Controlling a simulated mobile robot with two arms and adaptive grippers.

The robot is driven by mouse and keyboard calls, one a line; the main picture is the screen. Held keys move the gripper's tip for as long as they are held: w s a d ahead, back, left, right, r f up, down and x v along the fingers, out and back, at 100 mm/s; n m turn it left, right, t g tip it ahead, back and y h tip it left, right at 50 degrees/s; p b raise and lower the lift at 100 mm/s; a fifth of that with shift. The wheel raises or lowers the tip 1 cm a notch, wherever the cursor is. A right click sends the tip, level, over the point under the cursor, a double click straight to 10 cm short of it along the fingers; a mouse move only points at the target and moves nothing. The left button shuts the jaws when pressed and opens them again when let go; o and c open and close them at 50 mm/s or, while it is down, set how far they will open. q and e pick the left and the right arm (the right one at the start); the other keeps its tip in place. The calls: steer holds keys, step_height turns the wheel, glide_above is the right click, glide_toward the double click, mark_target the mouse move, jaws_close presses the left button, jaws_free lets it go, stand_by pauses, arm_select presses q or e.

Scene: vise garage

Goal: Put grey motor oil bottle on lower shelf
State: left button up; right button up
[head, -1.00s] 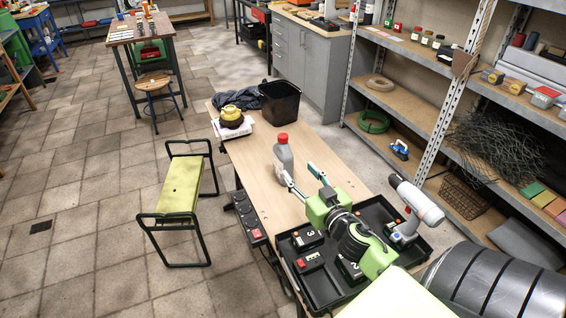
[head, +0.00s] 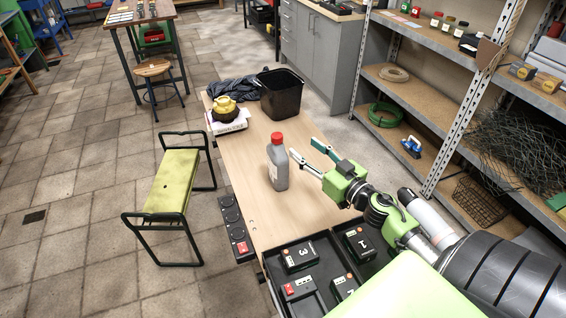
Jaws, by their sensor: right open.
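The grey motor oil bottle (head: 278,168) with a red cap stands upright on the wooden workbench (head: 241,167). My right gripper (head: 303,148) is open, to the right of the bottle, with its fingers pointing towards it. One fingertip appears close to the bottle's right side; I cannot tell whether it touches. Nothing is between the fingers. The metal shelf unit stands to the right, and its lower shelf (head: 397,131) holds a green hose coil (head: 385,116) and a blue-and-white item (head: 411,146). My left gripper is not in view.
A black bin (head: 279,95), dark cloth (head: 232,90) and yellow-black object (head: 226,107) stand at the bench's far end. A black tray (head: 318,270) with battery packs fills the near end. A wire basket (head: 475,197) is lower right. A green kneeler bench (head: 172,182) stands left.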

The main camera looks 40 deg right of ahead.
steer(key=b, duration=0.5)
glide_toward(281, 143)
steer(key=s, duration=0.2)
steer(key=w, duration=0.7)
steer(key=shift+w+d+f, duration=0.25)
steer(key=shift+w+f, duration=0.05)
steer(key=shift+f, duration=0.05)
steer(key=shift+w+a+r, duration=0.1)
steer(key=shift+w+a, duration=0.1)
steer(key=shift+w, duration=1.4)
steer(key=shift+w+a, duration=0.2)
steer(key=shift+w, duration=1.4)
jaws_close()
steer(key=shift+r, duration=0.2)
